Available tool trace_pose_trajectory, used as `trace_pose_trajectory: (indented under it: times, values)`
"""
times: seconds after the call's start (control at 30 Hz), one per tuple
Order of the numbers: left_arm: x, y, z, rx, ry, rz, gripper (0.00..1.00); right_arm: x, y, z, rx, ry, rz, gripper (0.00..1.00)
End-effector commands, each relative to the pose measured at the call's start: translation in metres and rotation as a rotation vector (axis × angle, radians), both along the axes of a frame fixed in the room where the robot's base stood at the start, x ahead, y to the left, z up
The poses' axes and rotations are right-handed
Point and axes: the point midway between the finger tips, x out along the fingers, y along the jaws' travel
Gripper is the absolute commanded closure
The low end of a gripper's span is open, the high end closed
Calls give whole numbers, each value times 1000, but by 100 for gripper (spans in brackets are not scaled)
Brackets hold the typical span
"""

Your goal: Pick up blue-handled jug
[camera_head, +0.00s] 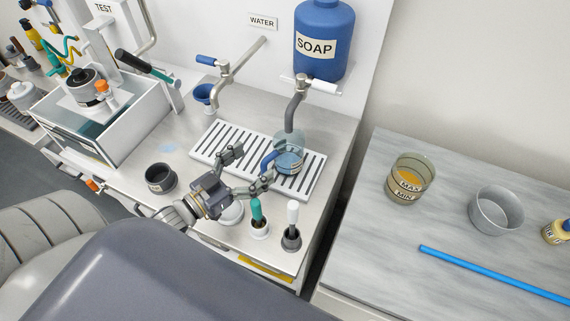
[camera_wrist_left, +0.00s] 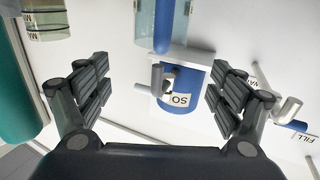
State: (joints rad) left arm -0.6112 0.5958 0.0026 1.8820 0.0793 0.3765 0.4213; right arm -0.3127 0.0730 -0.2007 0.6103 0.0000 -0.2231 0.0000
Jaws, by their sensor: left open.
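The blue-handled jug (camera_head: 290,160) is a clear vessel with some bluish liquid. It stands upright on the slatted drain grate (camera_head: 209,150), under the soap spout, with its blue handle (camera_head: 268,161) toward my gripper. My left gripper (camera_head: 255,166) is open and empty, with its fingers spread to either side in front of the handle. In the left wrist view, the handle (camera_wrist_left: 162,25) shows at the top, between and beyond the open fingers (camera_wrist_left: 162,85). I see no contact with the jug. My right gripper is not in view.
A soap tank (camera_head: 323,45) and spout (camera_head: 295,100) stand above the jug. A water tap (camera_head: 222,88) is to the left. A black cup (camera_head: 160,178), a green-handled brush (camera_head: 257,212) and a white-handled brush (camera_head: 292,222) stand near my gripper. The right table holds a MAX/MIN beaker (camera_head: 409,184).

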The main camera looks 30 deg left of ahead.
Motion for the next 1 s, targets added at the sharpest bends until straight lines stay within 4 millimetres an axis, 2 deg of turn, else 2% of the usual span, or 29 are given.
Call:
trace_pose_trajectory:
  times: [0.03, 0.17, 0.27, 0.6, 0.87, 1.0]
  values:
    - [0, 0, -16, 0, 0, 0, 14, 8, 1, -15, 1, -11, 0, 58]
    - [0, 0, -26, 0, 0, 0, 14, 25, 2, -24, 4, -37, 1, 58]
    - [2, 0, -28, 0, -1, 0, 14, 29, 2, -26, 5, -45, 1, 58]
    - [43, -15, -26, -1, -3, 0, 14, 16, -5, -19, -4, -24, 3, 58]
    - [58, -20, -26, -1, -2, 0, 14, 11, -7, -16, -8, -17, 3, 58]
    - [75, -27, -25, -1, -2, 1, 14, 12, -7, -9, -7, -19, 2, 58]
